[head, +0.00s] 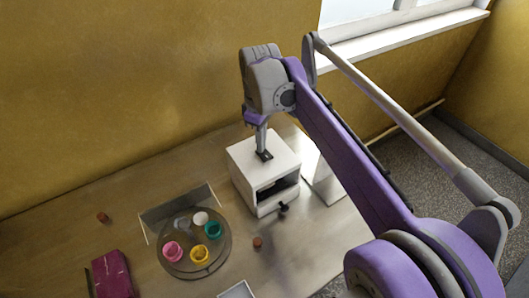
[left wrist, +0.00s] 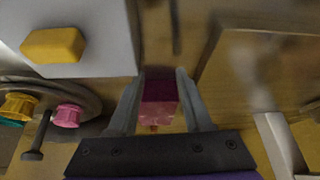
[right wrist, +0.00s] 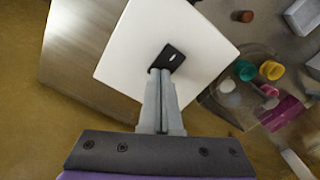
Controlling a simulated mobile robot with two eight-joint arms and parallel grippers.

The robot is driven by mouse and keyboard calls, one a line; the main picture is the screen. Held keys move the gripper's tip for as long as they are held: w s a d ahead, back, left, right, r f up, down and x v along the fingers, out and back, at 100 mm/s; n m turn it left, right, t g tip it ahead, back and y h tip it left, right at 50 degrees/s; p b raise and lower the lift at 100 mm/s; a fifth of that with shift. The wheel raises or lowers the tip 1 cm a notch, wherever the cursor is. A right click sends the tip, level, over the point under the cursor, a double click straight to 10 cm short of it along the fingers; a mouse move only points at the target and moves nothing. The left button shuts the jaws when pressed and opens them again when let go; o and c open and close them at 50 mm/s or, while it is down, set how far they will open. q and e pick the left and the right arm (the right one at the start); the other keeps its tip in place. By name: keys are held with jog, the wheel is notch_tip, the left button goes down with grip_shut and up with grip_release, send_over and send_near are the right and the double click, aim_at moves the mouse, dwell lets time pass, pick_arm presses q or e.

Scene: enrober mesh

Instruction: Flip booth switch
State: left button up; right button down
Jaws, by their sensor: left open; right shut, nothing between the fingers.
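The booth (head: 254,172) is a white box with an open front on the table. On its top is a black switch plate (head: 268,157). In the right wrist view the switch plate (right wrist: 174,55) shows a small light spot on the booth top (right wrist: 130,45). My right gripper (head: 262,150) points down at the plate, shut and empty, its tips at the plate's near edge. I cannot tell whether they touch it, and the switch's position is unclear. My left gripper (left wrist: 157,72) is open, seen only in its own wrist view, with a magenta block (left wrist: 160,98) showing between its fingers.
A round tray (head: 190,268) with several coloured cups stands left of the booth. A magenta item (head: 112,275) lies at the lower left. A small brown piece (head: 257,242) sits in front of the booth. A window (head: 370,12) is behind my right arm.

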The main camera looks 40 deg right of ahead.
pick_arm(q)
notch_tip(320, 180, up, 6)
jog(key=w+p, duration=0.2)
jog(key=p, duration=0.2)
jog(key=shift+w, duration=0.15)
pick_arm(e)
notch_tip(320, 180, up, 7)
pick_arm(q)
jog(key=shift+f, duration=0.1)
pick_arm(e)
jog(key=shift+w, duration=0.1)
